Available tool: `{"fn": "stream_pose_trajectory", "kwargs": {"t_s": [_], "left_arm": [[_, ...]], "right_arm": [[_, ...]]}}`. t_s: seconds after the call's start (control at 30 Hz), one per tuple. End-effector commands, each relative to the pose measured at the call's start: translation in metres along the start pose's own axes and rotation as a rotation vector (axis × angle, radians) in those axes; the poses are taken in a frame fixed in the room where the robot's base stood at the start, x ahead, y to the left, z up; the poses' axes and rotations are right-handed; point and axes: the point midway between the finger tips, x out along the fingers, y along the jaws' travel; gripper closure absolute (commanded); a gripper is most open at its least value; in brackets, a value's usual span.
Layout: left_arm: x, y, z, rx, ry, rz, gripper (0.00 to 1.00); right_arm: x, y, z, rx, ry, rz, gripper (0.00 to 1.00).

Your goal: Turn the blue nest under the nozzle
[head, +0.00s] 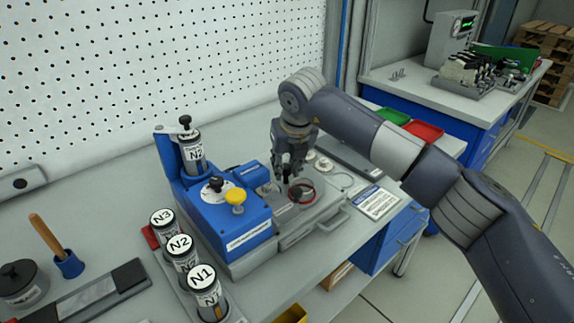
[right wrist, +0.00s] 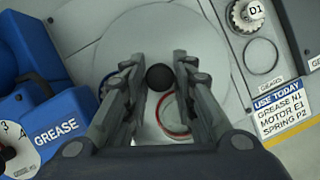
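My right gripper (head: 289,172) hangs over the grey round turntable (right wrist: 118,38) in front of the blue grease machine (head: 224,222). In the right wrist view the gripper (right wrist: 160,72) is open, with a round black knob (right wrist: 160,77) between its fingertips and narrow gaps beside it. A nest with a red rim (right wrist: 172,128) shows below the knob, partly behind the right finger; its red rim also shows in the head view (head: 301,190). A small bluish rim, likely the blue nest, is mostly hidden behind the left finger. I cannot make out the nozzle tip. My left gripper is not in view.
Canisters N3 (head: 163,222), N2 (head: 181,250) and N1 (head: 205,284) stand left of the machine. A "USE TODAY" card (head: 376,202) lies right of the turntable. Green (head: 393,116) and red (head: 424,131) trays are behind my right arm.

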Motion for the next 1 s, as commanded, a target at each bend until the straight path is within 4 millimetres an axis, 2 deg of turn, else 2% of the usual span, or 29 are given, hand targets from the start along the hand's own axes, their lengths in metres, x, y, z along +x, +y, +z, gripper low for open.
{"fn": "stream_pose_trajectory", "kwargs": {"t_s": [0.33,0.47,0.57,0.8,1.0], "left_arm": [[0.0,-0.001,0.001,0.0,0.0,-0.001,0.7],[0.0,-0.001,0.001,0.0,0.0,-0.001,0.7],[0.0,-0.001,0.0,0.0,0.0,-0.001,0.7],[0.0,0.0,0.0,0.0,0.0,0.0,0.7],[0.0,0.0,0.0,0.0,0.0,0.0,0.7]], "right_arm": [[-0.001,0.0,0.001,0.0,-0.001,0.0,0.68],[-0.01,-0.001,0.001,-0.001,-0.004,0.0,0.68],[-0.026,-0.001,0.001,-0.003,-0.005,-0.001,0.68],[-0.078,-0.001,0.002,-0.001,-0.006,-0.001,0.68],[-0.11,-0.001,0.001,0.001,-0.005,-0.001,0.68]]}}
